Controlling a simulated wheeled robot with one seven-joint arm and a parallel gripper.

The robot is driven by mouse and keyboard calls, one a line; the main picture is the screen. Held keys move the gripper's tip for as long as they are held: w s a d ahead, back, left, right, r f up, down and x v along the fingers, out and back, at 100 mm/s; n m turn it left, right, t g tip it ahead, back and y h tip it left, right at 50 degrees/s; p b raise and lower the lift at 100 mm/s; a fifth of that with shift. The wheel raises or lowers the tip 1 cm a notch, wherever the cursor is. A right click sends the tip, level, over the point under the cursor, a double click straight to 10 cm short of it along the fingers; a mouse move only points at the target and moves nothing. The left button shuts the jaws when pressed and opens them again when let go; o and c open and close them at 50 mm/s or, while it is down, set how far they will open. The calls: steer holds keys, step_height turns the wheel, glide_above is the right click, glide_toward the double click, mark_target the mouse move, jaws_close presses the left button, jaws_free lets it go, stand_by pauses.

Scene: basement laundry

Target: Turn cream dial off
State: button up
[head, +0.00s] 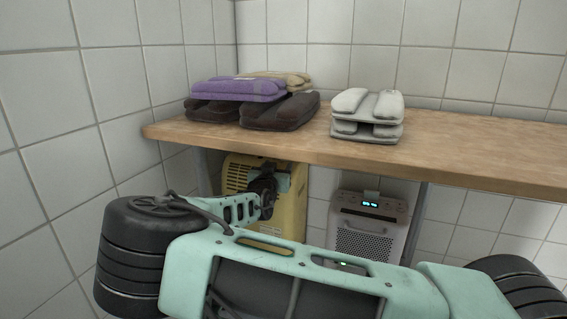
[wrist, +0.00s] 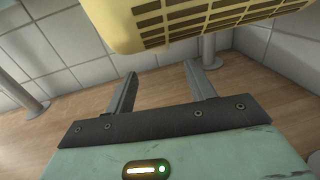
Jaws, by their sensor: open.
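The cream heater (head: 292,215) stands under the wooden bench at the left in the head view, partly covered by my arm. Its slotted casing fills the top of the wrist view (wrist: 190,22). No dial can be made out on it in either view; its front is partly hidden behind my arm. My gripper (wrist: 161,69) is open and empty, its two fingers spread apart and pointing toward the heater's casing. I cannot tell whether they touch it. In the head view my gripper is at the heater's upper front, its fingers not distinguishable.
A grey heater (head: 365,245) with a lit display stands to the right under the bench (head: 470,160). Folded purple (head: 238,87), dark (head: 280,112) and white (head: 368,115) cloths lie on top. The bench's front edge is above my gripper. Tiled walls close the left and back.

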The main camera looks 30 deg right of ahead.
mark_target(284, 162)
steer(key=b+x, duration=0.2)
steer(key=x, duration=0.6)
steer(key=shift+w+d+f, duration=0.1)
steer(key=shift+w+d, duration=0.05)
